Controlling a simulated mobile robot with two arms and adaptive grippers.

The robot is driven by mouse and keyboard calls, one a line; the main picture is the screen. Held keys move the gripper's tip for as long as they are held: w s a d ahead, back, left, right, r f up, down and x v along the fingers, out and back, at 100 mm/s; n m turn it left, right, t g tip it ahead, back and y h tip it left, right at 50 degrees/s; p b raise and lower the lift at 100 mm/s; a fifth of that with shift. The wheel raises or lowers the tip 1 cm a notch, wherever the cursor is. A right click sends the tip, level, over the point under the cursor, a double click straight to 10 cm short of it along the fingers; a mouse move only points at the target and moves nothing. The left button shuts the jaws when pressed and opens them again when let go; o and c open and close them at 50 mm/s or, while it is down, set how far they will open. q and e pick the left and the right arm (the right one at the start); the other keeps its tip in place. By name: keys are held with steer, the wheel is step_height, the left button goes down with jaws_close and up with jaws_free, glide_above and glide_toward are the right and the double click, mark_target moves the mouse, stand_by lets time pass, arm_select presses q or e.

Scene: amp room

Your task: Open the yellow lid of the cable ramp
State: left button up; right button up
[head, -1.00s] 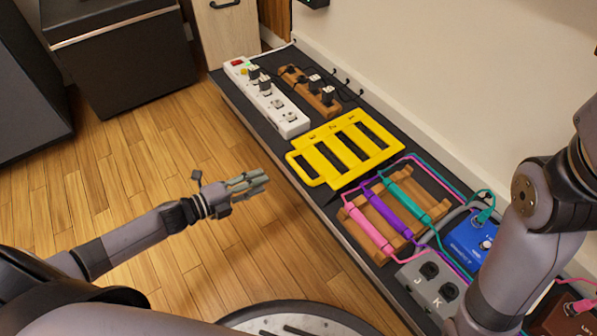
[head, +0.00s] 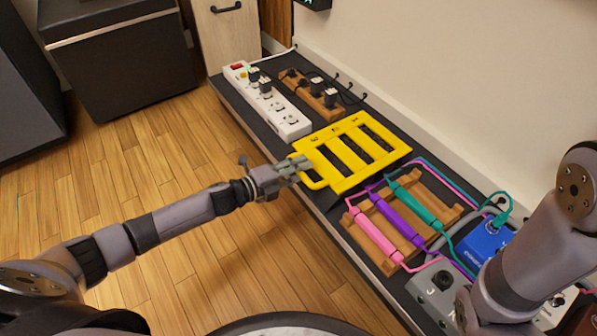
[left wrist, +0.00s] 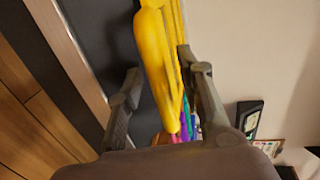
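The yellow lid (head: 349,181) of the cable ramp lies about flat on the dark shelf, with several long slots and a loop handle (head: 318,184) on its near left side. My left gripper (head: 301,164) is at that handle edge, coming in from the left. In the left wrist view, the yellow handle (left wrist: 155,50) runs between the two spread fingers of my left gripper (left wrist: 160,70). The fingers look apart from each other; whether one touches the handle I cannot tell. My right arm shows at the right, but its gripper is out of view.
A white power strip (head: 290,126) and a wooden block with plugs (head: 318,101) lie beyond the ramp. A wooden rack (head: 375,236) with pink, purple and teal cables and several pedals stand to the right. The wall borders the shelf; open floor lies left.

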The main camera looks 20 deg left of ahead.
arm_select(q)
jaws_close()
stand_by(0.3)
stand_by(0.5)
